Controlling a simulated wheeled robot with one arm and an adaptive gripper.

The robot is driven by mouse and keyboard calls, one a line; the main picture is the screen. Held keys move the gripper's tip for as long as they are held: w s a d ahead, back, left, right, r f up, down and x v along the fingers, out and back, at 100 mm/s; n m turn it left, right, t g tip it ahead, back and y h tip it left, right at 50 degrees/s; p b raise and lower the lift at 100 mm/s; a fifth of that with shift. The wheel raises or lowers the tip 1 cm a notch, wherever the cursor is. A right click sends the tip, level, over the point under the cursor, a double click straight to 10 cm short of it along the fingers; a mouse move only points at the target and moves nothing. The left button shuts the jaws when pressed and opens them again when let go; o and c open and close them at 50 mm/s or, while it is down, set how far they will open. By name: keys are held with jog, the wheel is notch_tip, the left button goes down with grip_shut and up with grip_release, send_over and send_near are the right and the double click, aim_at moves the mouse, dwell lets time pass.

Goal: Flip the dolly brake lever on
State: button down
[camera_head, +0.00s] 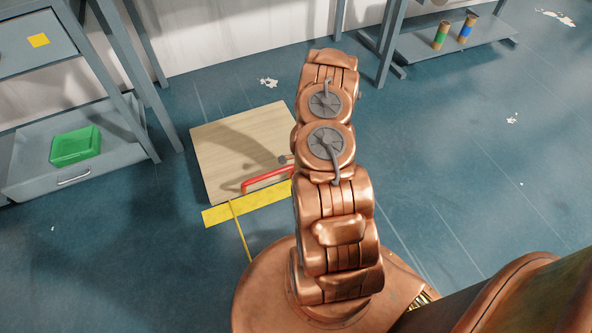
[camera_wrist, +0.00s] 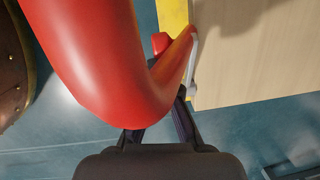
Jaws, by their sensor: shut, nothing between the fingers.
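The dolly (camera_head: 235,145) is a flat pale wooden board on the floor in the head view; its board also shows at the right of the wrist view (camera_wrist: 262,50). A red bar (camera_head: 268,180), which looks like the brake lever, lies along its near edge. In the wrist view a large red curved piece (camera_wrist: 100,60), apparently the same lever, fills the upper left, very close to the camera. My gripper (camera_wrist: 160,134) is shut and reaches in under this red piece, which hides the fingertips. I cannot tell whether they touch it. My arm hides the gripper in the head view.
A yellow strip (camera_head: 222,213) lies at the dolly's near edge. A grey shelf unit with a green box (camera_head: 75,145) stands at left. Another grey rack holding small cylinders (camera_head: 441,35) stands at the upper right. The blue floor right of my arm is mostly clear.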

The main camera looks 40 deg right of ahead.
jog(key=shift+d+r, duration=0.1)
dwell(0.3)
jog(key=s+d+r+p, duration=0.1)
jog(key=d+r+p, duration=0.1)
jog(key=r, duration=0.4)
jog(key=s+d+r+p, duration=0.2)
jog(key=r+p, duration=0.2)
jog(key=r, duration=0.1)
jog(key=shift+d+r+p, duration=0.25)
jog(key=shift+r+p, duration=0.1)
jog(key=shift+p, duration=0.05)
